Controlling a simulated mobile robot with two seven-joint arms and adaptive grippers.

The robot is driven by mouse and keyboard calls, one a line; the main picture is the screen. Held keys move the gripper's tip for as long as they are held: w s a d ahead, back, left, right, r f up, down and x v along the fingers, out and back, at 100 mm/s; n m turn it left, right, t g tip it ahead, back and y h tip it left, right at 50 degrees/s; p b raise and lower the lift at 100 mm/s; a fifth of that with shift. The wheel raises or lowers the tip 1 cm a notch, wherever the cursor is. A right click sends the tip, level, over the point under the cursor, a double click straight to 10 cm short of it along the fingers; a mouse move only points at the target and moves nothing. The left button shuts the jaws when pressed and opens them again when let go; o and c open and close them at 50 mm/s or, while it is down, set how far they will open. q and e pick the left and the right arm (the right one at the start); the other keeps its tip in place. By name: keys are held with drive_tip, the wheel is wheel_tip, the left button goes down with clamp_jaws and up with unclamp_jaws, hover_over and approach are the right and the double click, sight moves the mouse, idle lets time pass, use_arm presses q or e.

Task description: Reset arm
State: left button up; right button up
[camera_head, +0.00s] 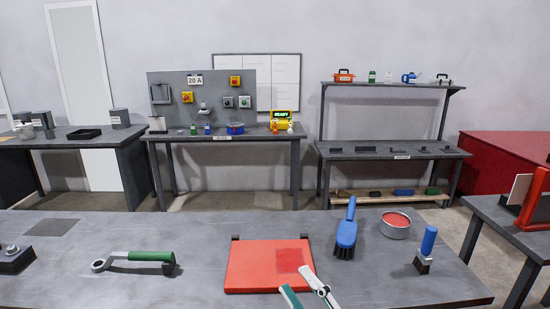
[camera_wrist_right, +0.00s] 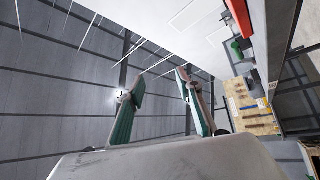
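My right gripper (camera_head: 295,281) shows at the bottom of the head view, in front of the red board on the near table. Its two fingers are apart with nothing between them. In the right wrist view the gripper (camera_wrist_right: 159,76) is open and empty, with the ceiling behind its green-padded fingers. I cannot tell whether it touches the board. My left gripper is not in view.
The near grey table (camera_head: 200,235) holds a green-handled wrench (camera_head: 135,259), the red board (camera_head: 255,263), a blue brush (camera_head: 346,232), a round tin (camera_head: 396,224) and an upright blue-handled brush (camera_head: 426,250). Benches (camera_head: 222,138) stand along the back wall.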

drive_tip(key=s+d+f+m+g+h, duration=0.1)
drive_tip(key=d+f+m+h, duration=0.25)
drive_tip(key=f, duration=0.35)
drive_tip(key=d+f+m+h, duration=0.2)
drive_tip(key=f+m, duration=0.2)
drive_tip(key=f, duration=0.2)
drive_tip(key=s+d+f+m+g+h, duration=0.2)
drive_tip(key=s+d+f+m+g, duration=0.1)
drive_tip(key=s+f, duration=0.5)
drive_tip(key=s+d+f+m+g+h, duration=0.3)
drive_tip(key=s+d+f+m, duration=0.2)
drive_tip(key=f, duration=1)
drive_tip(key=s+d, duration=0.1)
drive_tip(key=s, duration=0.1)
drive_tip(key=shift+s+d, duration=0.3)
drive_tip(key=shift+s, duration=0.05)
drive_tip(key=shift+h, duration=0.25)
